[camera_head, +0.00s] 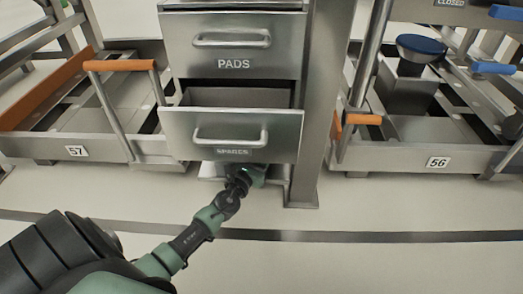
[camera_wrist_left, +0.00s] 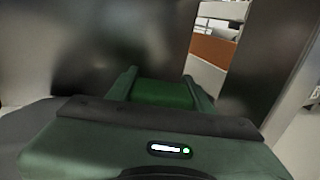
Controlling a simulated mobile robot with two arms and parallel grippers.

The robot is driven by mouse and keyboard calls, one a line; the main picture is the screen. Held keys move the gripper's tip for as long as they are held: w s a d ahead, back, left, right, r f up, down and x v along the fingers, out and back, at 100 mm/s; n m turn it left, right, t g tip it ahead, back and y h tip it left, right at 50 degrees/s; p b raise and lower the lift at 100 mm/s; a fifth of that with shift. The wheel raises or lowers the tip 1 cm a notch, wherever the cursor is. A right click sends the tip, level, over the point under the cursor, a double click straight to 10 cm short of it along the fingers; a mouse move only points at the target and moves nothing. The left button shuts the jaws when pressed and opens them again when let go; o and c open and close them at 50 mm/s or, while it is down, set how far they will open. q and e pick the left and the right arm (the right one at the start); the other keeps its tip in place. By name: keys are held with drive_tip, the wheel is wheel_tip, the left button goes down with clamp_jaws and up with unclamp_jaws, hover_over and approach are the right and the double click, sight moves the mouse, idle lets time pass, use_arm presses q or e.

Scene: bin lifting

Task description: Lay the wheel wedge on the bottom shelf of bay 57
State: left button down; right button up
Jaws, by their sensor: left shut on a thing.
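My left gripper (camera_head: 250,174) is low in front of the drawer cabinet, just under the open SPARES drawer (camera_head: 283,130). In the left wrist view its two fingers (camera_wrist_left: 160,84) are shut on a dark green thing (camera_wrist_left: 160,95). Its shape is mostly hidden, and I cannot tell for sure that it is the wheel wedge. No other wheel wedge shows. Bay 57, marked by its number plate (camera_head: 77,151), stands at the left. Its bottom shelf (camera_head: 95,120) is a low grey metal tray with a raised front edge. My right gripper is not in view.
The closed PADS drawer (camera_head: 234,62) is above SPARES. A cabinet post (camera_head: 318,120) stands right of my gripper. Bay 57 has an orange-topped rail (camera_head: 119,65) and an orange board (camera_head: 48,90). Bay 56 (camera_head: 437,162) is at the right. The floor in front is clear.

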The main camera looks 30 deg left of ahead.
use_arm(q)
drive_tip(key=shift+f+b, duration=0.35)
drive_tip(key=shift+f, duration=0.35)
drive_tip(key=shift+f, duration=0.45)
drive_tip(key=c, duration=0.5)
unclamp_jaws()
drive_tip(key=shift+f, duration=0.15)
drive_tip(key=shift+s, duration=0.15)
drive_tip(key=s, duration=0.2)
drive_tip(key=s+p, duration=0.1)
drive_tip(key=s, duration=0.1)
drive_tip(key=s+d, duration=0.1)
drive_tip(key=s, duration=0.1)
drive_tip(key=shift+s+d+p, duration=0.1)
drive_tip(key=shift+s+p, duration=0.25)
drive_tip(key=shift+s, duration=0.4)
